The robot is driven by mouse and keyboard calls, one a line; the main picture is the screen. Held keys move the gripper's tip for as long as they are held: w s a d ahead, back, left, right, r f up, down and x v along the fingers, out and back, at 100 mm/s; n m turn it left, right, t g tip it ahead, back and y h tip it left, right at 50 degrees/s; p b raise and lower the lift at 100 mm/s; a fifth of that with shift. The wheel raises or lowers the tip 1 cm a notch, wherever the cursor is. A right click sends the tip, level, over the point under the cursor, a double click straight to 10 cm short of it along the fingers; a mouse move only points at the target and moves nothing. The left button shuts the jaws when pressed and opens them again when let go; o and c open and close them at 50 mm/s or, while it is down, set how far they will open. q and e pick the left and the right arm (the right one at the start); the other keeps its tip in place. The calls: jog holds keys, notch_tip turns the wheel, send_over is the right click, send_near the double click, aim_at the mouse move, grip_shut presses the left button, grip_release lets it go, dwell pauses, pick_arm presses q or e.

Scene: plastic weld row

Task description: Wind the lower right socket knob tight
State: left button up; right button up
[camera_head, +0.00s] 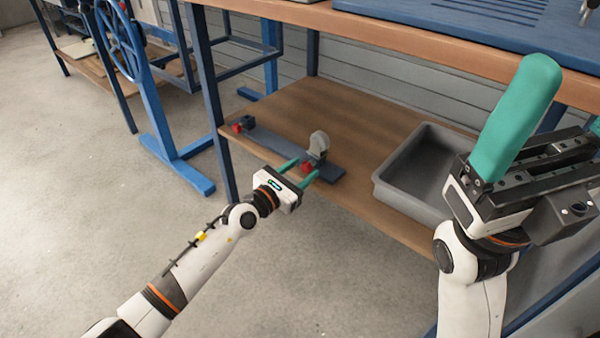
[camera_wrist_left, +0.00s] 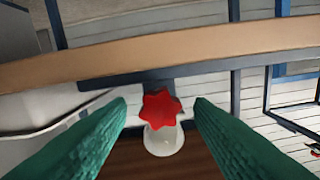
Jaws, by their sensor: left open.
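A red star-shaped knob (camera_head: 307,167) sits at the near right end of a grey-blue bar (camera_head: 275,145) on the wooden lower shelf. A pale grey rounded piece (camera_head: 319,144) stands right by it. In the left wrist view the red knob (camera_wrist_left: 160,108) faces me, with the pale piece (camera_wrist_left: 163,140) just below it. My left gripper (camera_head: 302,170) is open at the knob; its green fingers stand on either side with visible gaps. My right gripper (camera_head: 520,110) is raised at the right, with one green finger plain and the other cut by the picture edge.
Another red knob (camera_head: 237,127) with a dark block (camera_head: 248,122) is at the bar's far left end. A grey bin (camera_head: 385,193) stands on the shelf to the right. A table leg (camera_head: 212,100) and the upper bench edge (camera_head: 400,40) bound the space.

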pick_arm(q)
jog(key=c, duration=1)
